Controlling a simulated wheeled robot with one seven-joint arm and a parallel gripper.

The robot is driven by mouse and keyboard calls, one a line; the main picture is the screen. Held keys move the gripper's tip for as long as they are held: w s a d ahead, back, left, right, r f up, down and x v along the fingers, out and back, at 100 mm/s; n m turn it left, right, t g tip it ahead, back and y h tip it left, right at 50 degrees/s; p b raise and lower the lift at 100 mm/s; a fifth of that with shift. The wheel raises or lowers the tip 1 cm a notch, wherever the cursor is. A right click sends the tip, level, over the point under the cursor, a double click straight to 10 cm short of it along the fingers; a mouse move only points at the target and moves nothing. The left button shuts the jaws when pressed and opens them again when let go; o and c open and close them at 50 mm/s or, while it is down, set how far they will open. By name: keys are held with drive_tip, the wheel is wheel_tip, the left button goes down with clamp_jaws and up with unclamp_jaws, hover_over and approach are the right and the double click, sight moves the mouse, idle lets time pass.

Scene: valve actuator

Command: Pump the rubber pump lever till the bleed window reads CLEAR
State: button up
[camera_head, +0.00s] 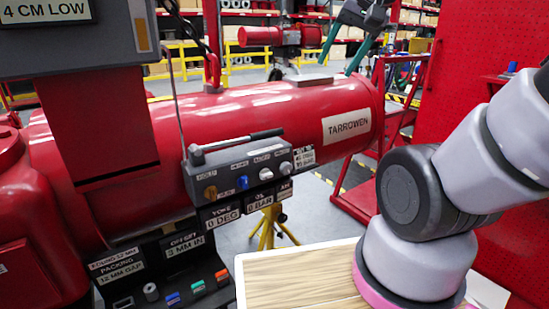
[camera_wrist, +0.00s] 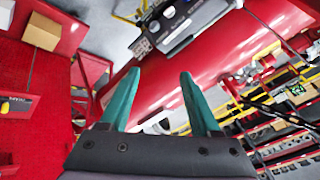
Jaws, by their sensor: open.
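The panel has an orange, a blue and two pale knobs. Small plates at its right end (camera_head: 303,157) are too small to read, and I cannot tell which is the bleed window. My gripper (camera_head: 337,68) is open and empty, with teal fingers, beyond the cylinder and apart from the lever. In the wrist view my gripper (camera_wrist: 159,73) points toward the red cylinder, with the panel (camera_wrist: 185,22) at the top.
The red cylinder (camera_head: 290,105) with a TARROWEN plate fills the middle. Plates below the panel read YOKE 0 DEG and 0 BAR. A lower black box (camera_head: 170,262) carries coloured buttons. A wooden-topped surface (camera_head: 300,275) is at the front. A red perforated board (camera_head: 475,70) stands right.

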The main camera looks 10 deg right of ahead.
drive_tip(key=w+a+f+m+g, duration=0.1)
drive_tip(key=w+a+f+m, duration=0.1)
drive_tip(key=w, duration=0.4)
drive_tip(key=w+a+f+m+g, duration=0.1)
drive_tip(key=w+a+f+m, duration=0.1)
drive_tip(key=w, duration=0.5)
drive_tip(key=m+g, duration=0.2)
drive_tip(key=m, duration=0.2)
approach(266, 132)
drive_tip(key=shift+h, duration=0.4)
drive_tip(key=x, duration=0.9)
drive_tip(key=shift+w+a+f, duration=0.2)
drive_tip(key=shift+a, duration=0.2)
clamp_jaws()
